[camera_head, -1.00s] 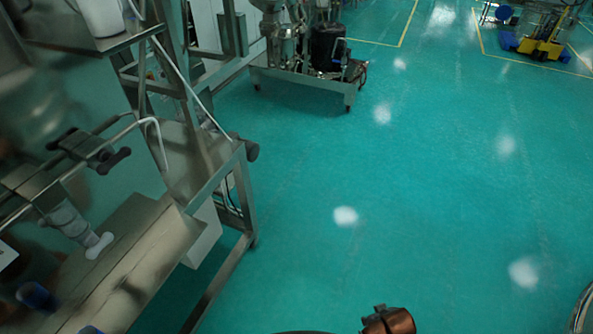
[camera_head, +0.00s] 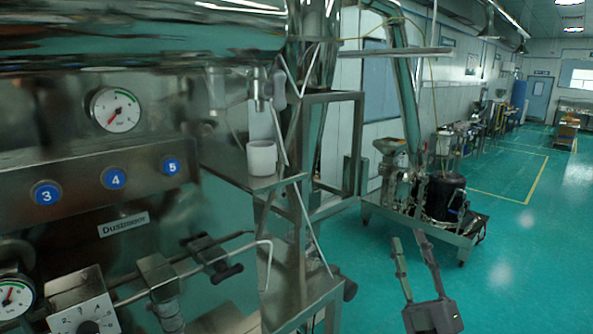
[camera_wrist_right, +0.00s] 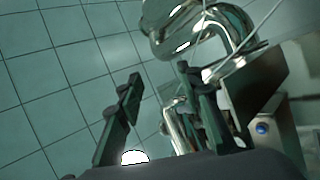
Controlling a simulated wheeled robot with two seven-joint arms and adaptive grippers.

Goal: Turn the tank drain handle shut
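The steel tank (camera_head: 150,35) fills the upper left of the head view. Under its right end hangs a drain valve (camera_head: 259,90). A pale grey handle (camera_head: 280,88), which looks like the drain handle, hangs upright beside it. I cannot tell whether the valve is open or shut. A white cup (camera_head: 262,158) stands below the valve on a metal ledge. My right gripper (camera_head: 408,240) is open and empty, pointing up, to the right of and lower than the handle. Its spread fingers show in the right wrist view (camera_wrist_right: 158,78). My left gripper is out of view.
A control panel with a gauge (camera_head: 115,110) and blue numbered buttons (camera_head: 113,178) is at left. A bent metal rod (camera_head: 255,245) and the steel frame (camera_head: 330,98) stand between panel and gripper. A wheeled machine (camera_head: 440,200) is behind the gripper. Green floor is open at right.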

